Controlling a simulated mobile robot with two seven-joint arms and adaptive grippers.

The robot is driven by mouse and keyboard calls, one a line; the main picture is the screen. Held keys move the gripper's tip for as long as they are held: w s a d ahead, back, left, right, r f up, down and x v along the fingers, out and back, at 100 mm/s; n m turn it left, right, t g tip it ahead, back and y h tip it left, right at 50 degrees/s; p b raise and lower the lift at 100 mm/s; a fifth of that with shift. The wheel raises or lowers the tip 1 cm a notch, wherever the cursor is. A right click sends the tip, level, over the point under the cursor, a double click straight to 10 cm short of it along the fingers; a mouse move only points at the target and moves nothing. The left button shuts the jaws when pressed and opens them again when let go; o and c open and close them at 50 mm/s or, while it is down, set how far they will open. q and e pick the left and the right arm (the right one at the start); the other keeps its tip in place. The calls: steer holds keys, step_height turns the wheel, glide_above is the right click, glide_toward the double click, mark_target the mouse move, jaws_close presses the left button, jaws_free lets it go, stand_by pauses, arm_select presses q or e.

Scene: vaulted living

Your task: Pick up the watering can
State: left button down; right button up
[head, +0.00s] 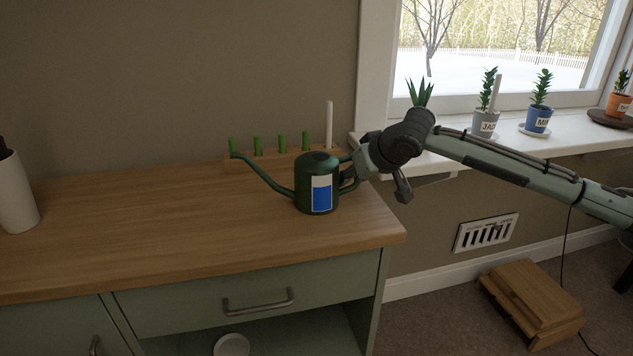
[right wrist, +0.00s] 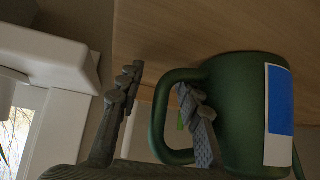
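The dark green watering can (head: 304,178) stands upright on the wooden cabinet top, its long spout to the left and its handle to the right. A white and blue label is on its front. My right gripper (head: 358,167) is at the can's handle side. In the right wrist view, the gripper (right wrist: 160,78) is open, with one finger left of the can's handle (right wrist: 160,115) and the other in the gap between handle and body. No clear grip on the handle shows. My left gripper is out of view.
A wooden block with green pegs and a white stick (head: 240,166) stands close behind the can. A white container (head: 16,195) is at the far left. The windowsill (head: 560,143) with potted plants lies right, beneath my right arm.

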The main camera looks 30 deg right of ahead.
steer(key=shift+c, duration=0.5)
jaws_close()
steer(key=shift+r, duration=0.25)
